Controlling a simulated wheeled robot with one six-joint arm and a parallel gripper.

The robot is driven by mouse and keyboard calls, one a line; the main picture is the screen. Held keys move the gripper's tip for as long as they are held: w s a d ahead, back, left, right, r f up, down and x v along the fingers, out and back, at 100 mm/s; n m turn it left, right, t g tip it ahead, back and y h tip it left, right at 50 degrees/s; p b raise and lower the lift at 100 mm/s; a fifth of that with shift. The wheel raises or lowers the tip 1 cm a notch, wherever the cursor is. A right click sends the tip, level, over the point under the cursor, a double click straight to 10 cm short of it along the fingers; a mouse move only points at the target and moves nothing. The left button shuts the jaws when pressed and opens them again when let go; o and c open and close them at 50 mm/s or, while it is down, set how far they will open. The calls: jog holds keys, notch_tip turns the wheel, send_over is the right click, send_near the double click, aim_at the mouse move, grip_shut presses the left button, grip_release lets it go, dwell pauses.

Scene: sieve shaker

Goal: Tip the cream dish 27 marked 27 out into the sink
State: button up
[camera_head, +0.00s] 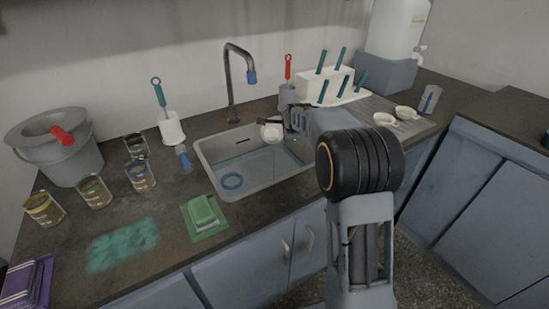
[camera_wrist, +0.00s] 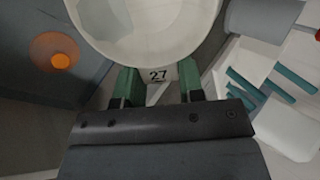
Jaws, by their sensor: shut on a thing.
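My gripper (camera_head: 287,122) is shut on the cream dish 27 (camera_head: 271,133) and holds it above the back right part of the sink (camera_head: 213,166). In the wrist view the dish (camera_wrist: 165,50) fills the top middle, and its tab marked 27 sits between the green fingertips of my gripper (camera_wrist: 160,85). A grey patch shows inside the dish at its left; I cannot tell whether it is contents or shadow. The dish looks tilted in the head view. My arm hides the sink's right side.
A dark tap (camera_head: 230,85) rises behind the sink. A grey pot with a red brush (camera_head: 288,68) and a white rack (camera_head: 310,88) stand behind my gripper. Two cream dishes (camera_head: 385,119) (camera_head: 406,112) sit at the right. Jars (camera_head: 94,191) and a green sponge (camera_head: 204,211) are left.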

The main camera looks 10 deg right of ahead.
jog(key=shift+s+r+t+b, duration=0.15)
jog(key=shift+t+b, duration=0.35)
jog(key=shift+b, duration=1.05)
jog(key=shift+s+t+b, duration=0.25)
jog(key=shift+t+b, duration=0.25)
jog(key=shift+b, duration=1.05)
jog(key=shift+s+r+t+b, duration=0.2)
jog(key=shift+t+b, duration=0.35)
jog(key=shift+b, duration=0.9)
jog(key=shift+s+r+t+b, duration=0.15)
jog(key=shift+t+b, duration=0.4)
jog(key=shift+b, duration=0.85)
